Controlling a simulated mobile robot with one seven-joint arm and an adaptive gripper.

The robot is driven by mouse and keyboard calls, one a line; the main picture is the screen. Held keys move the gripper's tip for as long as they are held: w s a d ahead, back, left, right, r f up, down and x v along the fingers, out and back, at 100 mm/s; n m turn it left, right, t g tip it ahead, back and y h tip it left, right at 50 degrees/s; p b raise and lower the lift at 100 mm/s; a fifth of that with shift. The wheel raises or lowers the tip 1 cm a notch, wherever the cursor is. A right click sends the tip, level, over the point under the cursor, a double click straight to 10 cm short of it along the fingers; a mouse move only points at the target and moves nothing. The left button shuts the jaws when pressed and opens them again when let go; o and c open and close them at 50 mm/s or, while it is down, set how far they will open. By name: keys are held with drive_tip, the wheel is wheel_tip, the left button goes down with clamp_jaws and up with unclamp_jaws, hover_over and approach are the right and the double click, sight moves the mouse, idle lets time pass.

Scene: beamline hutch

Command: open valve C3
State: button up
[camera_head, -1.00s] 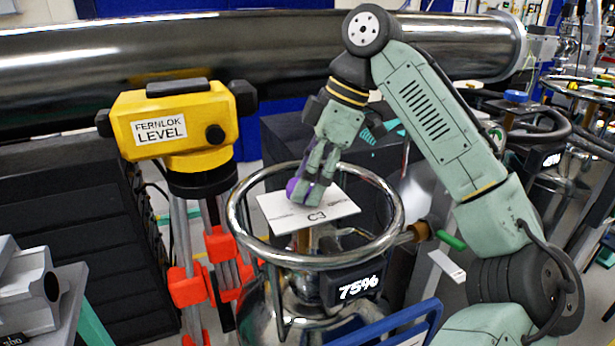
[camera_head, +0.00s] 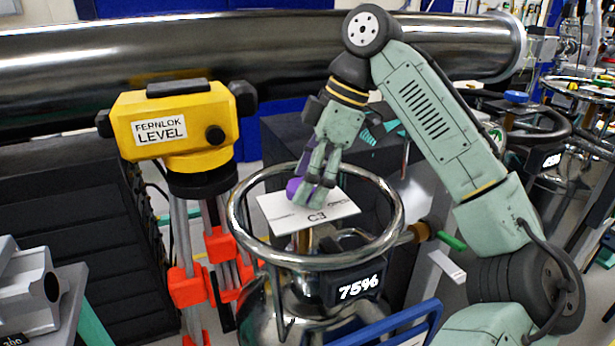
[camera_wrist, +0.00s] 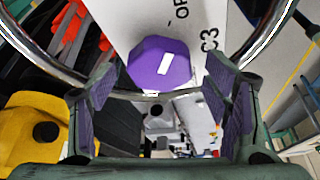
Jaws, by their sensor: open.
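The valve labelled C3 has a purple knob (camera_wrist: 160,64) with a white mark on its top. The knob sits over a white plate (camera_head: 335,213) that reads C3, inside the ring of a metal vessel. In the head view the knob (camera_head: 293,187) is partly hidden by my gripper (camera_head: 312,190). My gripper is open above the plate, close to the knob. In the wrist view its two purple-padded fingers (camera_wrist: 168,105) stand wide apart, with the knob between them in the picture and ahead of the tips. I cannot tell whether any finger touches it.
The vessel's metal ring (camera_head: 393,232) surrounds the plate. A 75% display (camera_head: 357,287) is on its front. A yellow level (camera_head: 175,125) on an orange-jointed tripod stands at left. A large metal pipe (camera_head: 180,65) runs behind. A green-handled side valve (camera_head: 452,240) sticks out right.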

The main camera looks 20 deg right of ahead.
drive_tip(key=v, duration=0.7)
drive_tip(key=shift+r, duration=0.25)
drive_tip(key=shift+s+d+f, duration=0.1)
idle(0.4)
